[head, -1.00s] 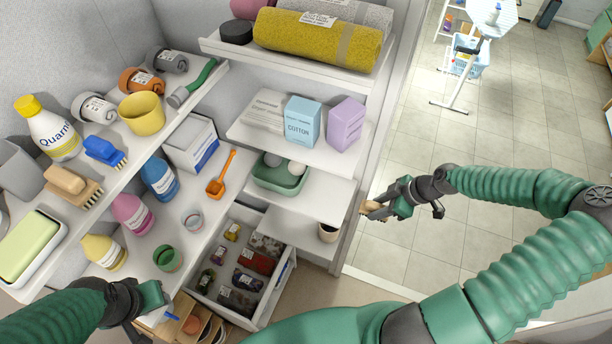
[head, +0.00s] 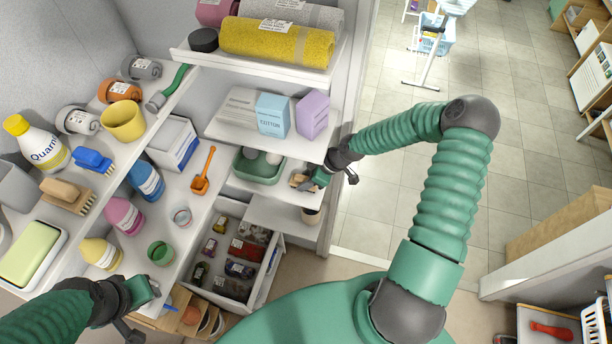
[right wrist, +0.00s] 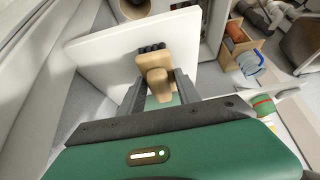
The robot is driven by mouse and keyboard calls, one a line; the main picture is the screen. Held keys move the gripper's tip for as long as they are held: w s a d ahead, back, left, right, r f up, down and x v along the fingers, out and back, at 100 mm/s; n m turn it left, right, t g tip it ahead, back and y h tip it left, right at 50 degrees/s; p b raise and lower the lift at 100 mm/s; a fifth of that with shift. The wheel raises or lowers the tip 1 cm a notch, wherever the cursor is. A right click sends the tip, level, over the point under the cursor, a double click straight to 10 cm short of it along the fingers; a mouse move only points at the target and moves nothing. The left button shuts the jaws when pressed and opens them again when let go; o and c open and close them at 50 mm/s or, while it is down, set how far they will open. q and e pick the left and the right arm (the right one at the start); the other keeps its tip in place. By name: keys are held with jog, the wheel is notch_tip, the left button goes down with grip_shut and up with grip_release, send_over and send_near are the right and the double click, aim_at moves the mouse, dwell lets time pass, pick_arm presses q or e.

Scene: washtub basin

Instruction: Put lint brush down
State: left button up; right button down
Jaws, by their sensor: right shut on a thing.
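My right gripper (head: 306,181) is shut on a tan wooden brush (right wrist: 155,72), which I take as the lint brush. In the right wrist view it sits between the fingers, its dark bristles at the far end, in front of a white shelf board (right wrist: 90,57). In the head view the brush (head: 297,180) is small and partly hidden by the gripper, just right of the green tray. I cannot tell whether it touches the shelf. My left gripper (head: 148,291) is at the lower left, near the lower shelf's front; its jaws are unclear.
The green tray (head: 244,173) holds pale balls. A blue box (head: 272,115) and a purple box (head: 312,114) stand on the shelf above. An open drawer (head: 262,294) holds several packets. The lower white shelf (head: 275,216) has bare room.

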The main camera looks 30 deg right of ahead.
jog(key=shift+f, duration=0.1)
jog(key=c, duration=1.2)
grip_release()
jog(key=shift+w, duration=0.1)
jog(key=o, duration=0.3)
jog(key=shift+w+f, duration=0.1)
jog(key=shift+w, duration=0.05)
jog(key=shift+o, duration=0.2)
jog(key=b+v, duration=0.2)
jog(key=v, duration=0.5)
jog(key=shift+d, duration=0.1)
jog(key=shift+s+r, duration=0.25)
jog(key=shift+r, duration=0.1)
